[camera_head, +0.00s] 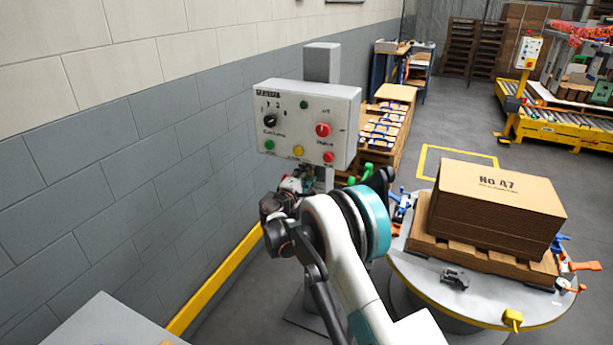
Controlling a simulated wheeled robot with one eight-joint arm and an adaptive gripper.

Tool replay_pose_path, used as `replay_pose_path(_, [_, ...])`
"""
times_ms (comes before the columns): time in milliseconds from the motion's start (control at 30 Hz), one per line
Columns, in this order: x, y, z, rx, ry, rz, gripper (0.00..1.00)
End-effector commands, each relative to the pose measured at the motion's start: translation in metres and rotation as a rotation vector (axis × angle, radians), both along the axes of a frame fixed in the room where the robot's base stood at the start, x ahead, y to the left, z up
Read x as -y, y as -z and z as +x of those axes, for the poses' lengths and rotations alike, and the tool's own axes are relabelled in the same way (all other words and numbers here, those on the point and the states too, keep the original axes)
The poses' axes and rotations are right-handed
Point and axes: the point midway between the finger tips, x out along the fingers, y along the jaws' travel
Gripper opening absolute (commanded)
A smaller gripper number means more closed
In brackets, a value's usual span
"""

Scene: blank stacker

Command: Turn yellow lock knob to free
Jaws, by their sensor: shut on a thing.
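A small yellow knob-like part (513,320) sits on the front rim of the round grey table (405,262), at the lower right. It is small, and its turn position cannot be read. My white, teal and dark arm fills the lower middle, left of this table, with its upper joints in front of the control box post. My gripper's fingers cannot be made out, so what they hold is hidden. No part of my arm is seen touching the yellow part.
A cardboard stack (500,205) stands on a pallet on the table, with blue and orange clamps around it. A control box (307,122) with knobs and buttons is on a post ahead. A block wall runs along the left. Floor beyond the table is clear.

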Motion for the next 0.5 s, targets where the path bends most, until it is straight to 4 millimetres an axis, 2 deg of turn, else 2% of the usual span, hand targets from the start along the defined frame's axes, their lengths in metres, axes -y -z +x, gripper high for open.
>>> replay_pose_path(200, [0.0003,0.0008,-0.0004,0.05,0.001,0.14,0.08])
replay_pose_path(500, [0.0005,0.0008,-0.0005,0.089,0.001,0.249,0.08])
